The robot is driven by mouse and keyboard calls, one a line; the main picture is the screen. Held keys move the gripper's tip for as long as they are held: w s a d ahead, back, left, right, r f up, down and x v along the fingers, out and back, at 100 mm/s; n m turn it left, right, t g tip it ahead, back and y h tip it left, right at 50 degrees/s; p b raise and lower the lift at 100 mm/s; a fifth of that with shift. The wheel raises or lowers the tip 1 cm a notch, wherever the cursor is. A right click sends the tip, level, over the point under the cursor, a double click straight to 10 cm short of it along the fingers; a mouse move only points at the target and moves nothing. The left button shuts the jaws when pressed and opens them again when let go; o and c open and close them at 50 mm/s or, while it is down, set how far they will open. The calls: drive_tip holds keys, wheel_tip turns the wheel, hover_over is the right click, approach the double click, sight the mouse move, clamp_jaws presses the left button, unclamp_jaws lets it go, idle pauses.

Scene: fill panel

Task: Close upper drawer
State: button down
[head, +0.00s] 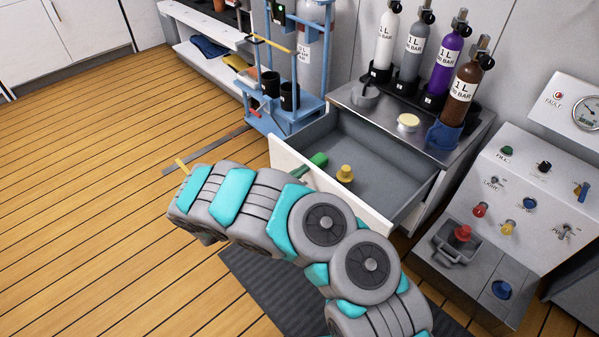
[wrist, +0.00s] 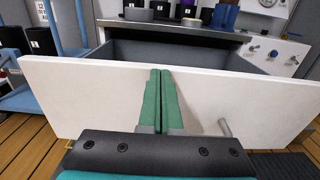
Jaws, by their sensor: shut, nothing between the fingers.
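The upper drawer's white front (head: 290,162) is pulled well out from the cabinet in the head view, and its grey interior (head: 385,167) shows.
A yellow knob-like piece (head: 345,173) lies in the drawer. A blue rack (head: 285,118) stands left of the drawer, and a control panel (head: 535,185) stands right.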

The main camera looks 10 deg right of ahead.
drive_tip(key=b+x, duration=1.2)
drive_tip(key=x, duration=1.6)
drive_tip(key=shift+w, duration=0.15)
drive_tip(key=shift+d+r, duration=0.15)
